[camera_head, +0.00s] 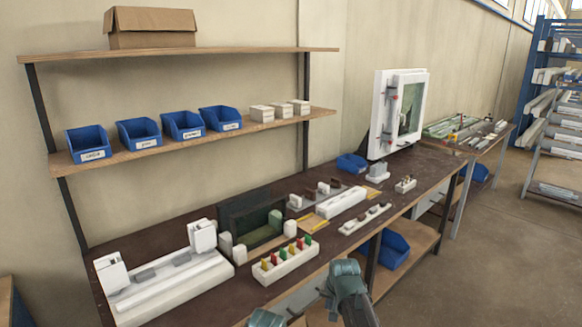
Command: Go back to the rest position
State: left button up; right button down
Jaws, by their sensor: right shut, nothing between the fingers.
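My right gripper (327,294) is low in the head view, at the bottom centre, in front of the bench's front edge. It is shut and empty, and it touches nothing that I can see. The teal wrist behind it hides part of the lower shelf. Another teal piece of my own body shows at the bottom edge, left of it. I cannot make out my left gripper. The dark-topped bench (284,203) runs from the lower left to the right. On it stand a long white clamp fixture (170,288) and a white block with coloured pieces (286,262).
A dark green panel fixture (251,219), a long white block (341,202) and a white framed panel (381,113) stand farther along the bench. Blue bins (182,125) sit on a wall shelf. A blue bin (391,250) is under the bench. The floor (480,260) at right is clear.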

jog(key=s+a+r+n+g+h+p, duration=0.1)
jog(key=s+a+n+g, duration=0.1)
jog(key=s, duration=1)
jog(key=s+a+r+n+g+h+p, duration=0.1)
jog(key=s+a+n, duration=0.4)
jog(key=s, duration=0.7)
jog(key=shift+a+n+g+p, duration=0.15)
jog(key=shift+n+g+p, duration=0.3)
jog(key=shift+g, duration=0.45)
